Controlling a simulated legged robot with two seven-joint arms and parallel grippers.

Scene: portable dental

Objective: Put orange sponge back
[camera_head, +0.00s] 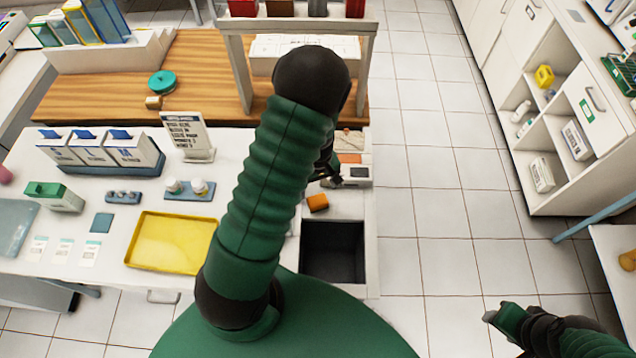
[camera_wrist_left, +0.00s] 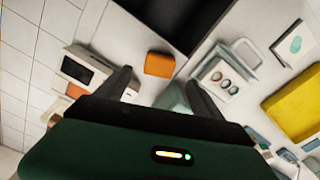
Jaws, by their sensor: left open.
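The orange sponge (camera_head: 317,203) is a small block on the white counter, just behind the dark sink basin. In the left wrist view the sponge (camera_wrist_left: 159,64) lies beyond and between my fingertips, apart from both. My left gripper (camera_wrist_left: 160,84) is open and empty. In the head view its fingers (camera_head: 327,172) are mostly hidden behind my own green arm, a little behind the sponge. My right gripper (camera_head: 503,317) is low on the right over the floor, away from the counter; its jaws are too unclear to read.
The dark basin (camera_head: 332,251) is in front of the sponge. A white device (camera_head: 356,175) stands behind it to the right, with an orange patch (camera_head: 349,158) beyond. A yellow tray (camera_head: 172,243) lies to the left. Tiled floor (camera_head: 440,200) is clear to the right.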

